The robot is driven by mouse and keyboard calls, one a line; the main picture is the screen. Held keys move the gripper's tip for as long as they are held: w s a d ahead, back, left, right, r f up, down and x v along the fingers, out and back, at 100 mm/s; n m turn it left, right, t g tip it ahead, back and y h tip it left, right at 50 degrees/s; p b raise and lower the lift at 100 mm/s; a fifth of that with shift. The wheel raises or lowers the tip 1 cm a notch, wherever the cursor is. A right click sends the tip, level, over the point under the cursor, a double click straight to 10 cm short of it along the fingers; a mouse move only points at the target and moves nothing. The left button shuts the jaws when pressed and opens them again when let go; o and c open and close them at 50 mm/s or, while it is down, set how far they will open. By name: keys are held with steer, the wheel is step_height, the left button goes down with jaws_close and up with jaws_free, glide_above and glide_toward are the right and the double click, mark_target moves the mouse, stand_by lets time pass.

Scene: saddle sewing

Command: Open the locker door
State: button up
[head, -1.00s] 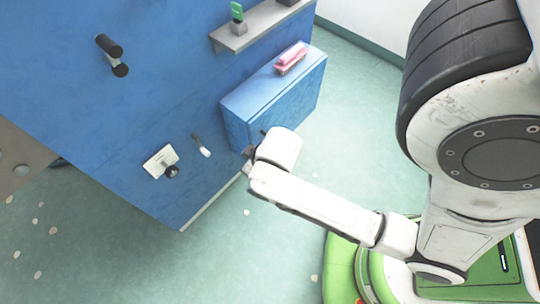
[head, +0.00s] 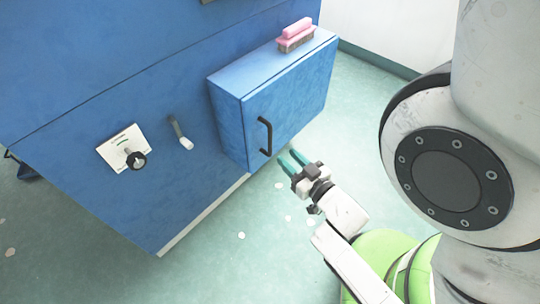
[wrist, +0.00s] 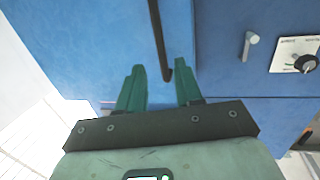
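The blue locker (head: 228,120) is mounted low on a blue wall unit. Its door (head: 298,98) looks shut and has a vertical black bar handle (head: 265,136). My gripper (head: 288,155) has two teal fingers, spread apart and empty. It is just right of and below the handle, pointing toward the door, and looks apart from it. In the wrist view the handle (wrist: 158,38) runs down the blue door (wrist: 85,40), and its lower end appears between the open fingers (wrist: 158,66). I cannot tell the exact depth gap.
A pink-topped brush (head: 296,34) lies on the locker's top. A lever (head: 180,134) and a white dial plate (head: 117,150) with a black knob are on the wall unit left of the locker. Green floor is clear in front.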

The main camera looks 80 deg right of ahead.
mark_target(271, 143)
steer(key=shift+t, duration=0.4)
steer(key=x, duration=0.3)
steer(key=b+x, duration=0.1)
steer(key=x, duration=0.2)
steer(key=f+b+x, duration=0.1)
steer(key=x, duration=0.2)
steer(key=shift+w+d, duration=0.1)
steer(key=shift+d, duration=0.1)
jaws_close()
